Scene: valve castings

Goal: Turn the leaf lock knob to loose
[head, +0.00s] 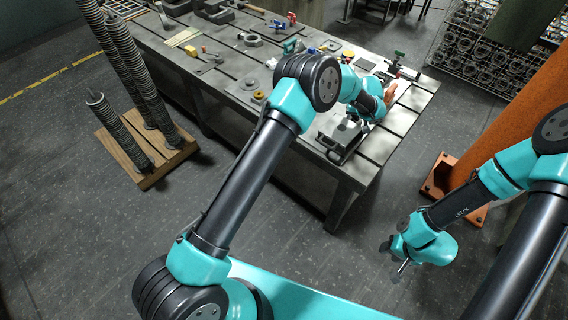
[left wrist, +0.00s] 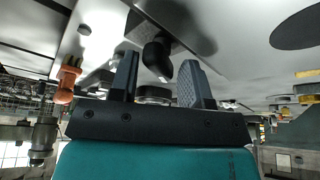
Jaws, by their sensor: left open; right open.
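A black rounded knob (left wrist: 156,50) shows in the left wrist view, on a short stem in front of a pale metal surface. I take it to be the leaf lock knob; no marking for loose is legible. My left gripper (left wrist: 160,68) is open, with one finger on each side of the knob in the picture and gaps between; I see no contact. In the head view the left wrist is at the table's near right corner, over a grey metal block (head: 341,134), and its fingers are mostly hidden. My right gripper (head: 393,259) is open and empty, low above the floor.
The slotted steel table (head: 218,77) carries clamps, blocks and small tools toward the back left. An orange post (head: 511,125) stands to the right. Springs on a wooden pallet (head: 130,160) stand at left. A wire crate of castings (head: 480,50) is at back right.

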